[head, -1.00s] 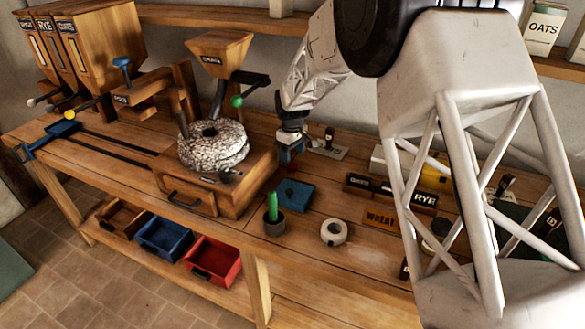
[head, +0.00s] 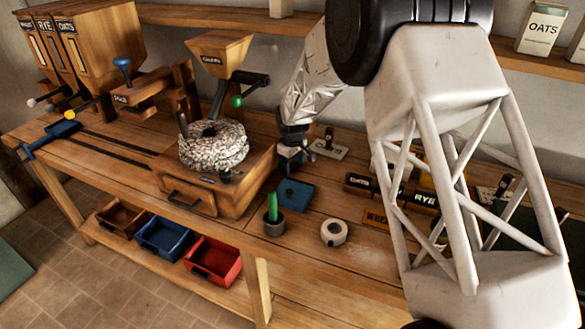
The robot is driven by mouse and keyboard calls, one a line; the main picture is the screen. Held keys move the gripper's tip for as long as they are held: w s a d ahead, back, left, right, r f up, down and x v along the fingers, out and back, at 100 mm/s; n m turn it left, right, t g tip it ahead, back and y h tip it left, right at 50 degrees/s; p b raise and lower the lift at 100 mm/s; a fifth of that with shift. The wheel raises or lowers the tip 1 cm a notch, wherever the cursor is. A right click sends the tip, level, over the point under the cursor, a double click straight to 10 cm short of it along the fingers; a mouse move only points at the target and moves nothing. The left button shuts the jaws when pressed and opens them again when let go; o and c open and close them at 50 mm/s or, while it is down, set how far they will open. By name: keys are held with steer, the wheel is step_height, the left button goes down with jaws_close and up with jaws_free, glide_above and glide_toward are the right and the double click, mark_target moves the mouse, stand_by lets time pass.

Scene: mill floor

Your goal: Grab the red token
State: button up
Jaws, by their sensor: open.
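A small dark reddish spot (head: 290,192), which looks like the red token, lies on a blue square tray (head: 302,203) on the bench, right of the millstone. It is too small to make out clearly. My gripper (head: 289,164) points down just above and behind the tray's far edge, apart from it. Its jaws are small in the view; they are open, and I see nothing held in them.
The round millstone (head: 213,152) on its wooden housing stands close on the left. A dark pot with a green stick (head: 273,215) and a white roll (head: 334,232) stand in front. Labelled blocks, such as RYE (head: 425,199), lie to the right, partly behind my arm.

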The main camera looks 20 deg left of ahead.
mark_target(292, 165)
steer(key=shift+c, duration=0.2)
steer(key=c, duration=1)
steer(key=shift+o, duration=0.2)
steer(key=shift+r, duration=0.15)
step_height(292, 165, up, 18)
stand_by(0.7)
